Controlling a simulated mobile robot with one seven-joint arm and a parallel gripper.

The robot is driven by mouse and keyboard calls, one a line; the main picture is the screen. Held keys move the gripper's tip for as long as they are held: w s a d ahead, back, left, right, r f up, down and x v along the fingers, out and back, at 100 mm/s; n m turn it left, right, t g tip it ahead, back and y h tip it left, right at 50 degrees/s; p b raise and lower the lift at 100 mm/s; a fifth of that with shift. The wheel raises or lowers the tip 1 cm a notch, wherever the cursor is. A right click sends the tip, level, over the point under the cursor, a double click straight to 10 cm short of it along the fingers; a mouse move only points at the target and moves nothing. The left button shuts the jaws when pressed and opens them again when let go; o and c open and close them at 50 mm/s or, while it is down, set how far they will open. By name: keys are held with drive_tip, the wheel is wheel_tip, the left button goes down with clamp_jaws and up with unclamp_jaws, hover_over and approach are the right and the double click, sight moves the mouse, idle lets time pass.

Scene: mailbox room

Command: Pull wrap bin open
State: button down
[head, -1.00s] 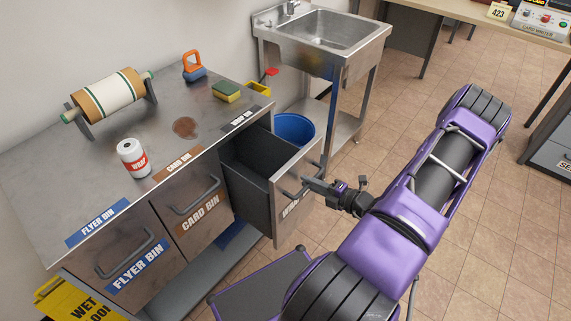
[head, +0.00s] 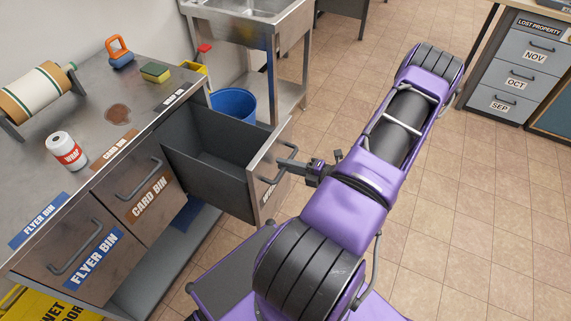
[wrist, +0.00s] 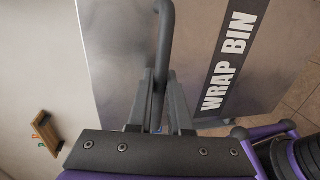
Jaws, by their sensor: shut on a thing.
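The wrap bin (head: 212,158) is a dark grey, empty-looking drawer with a metal front, pulled well out from the right end of the counter in the head view. Its front shows in the wrist view with the label "WRAP BIN" (wrist: 229,60). My gripper (head: 296,166) is at the bin's front, its fingers on the grey bar handle (head: 270,172). In the wrist view my gripper (wrist: 160,105) is shut around the handle (wrist: 163,40), one finger on each side.
The closed card bin (head: 134,193) and flyer bin (head: 75,250) are left of it. A blue bucket (head: 235,104) stands behind the open bin, by the metal sink stand (head: 290,60). A yellow wet-floor sign (head: 35,305) is at lower left. Tiled floor (head: 480,220) at right is clear.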

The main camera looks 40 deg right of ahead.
drive_tip(key=shift+d, duration=0.1)
drive_tip(key=c, duration=0.8)
unclamp_jaws()
drive_tip(key=shift+c, duration=0.2)
drive_tip(key=v, duration=1.7)
drive_tip(key=shift+s, duration=0.2)
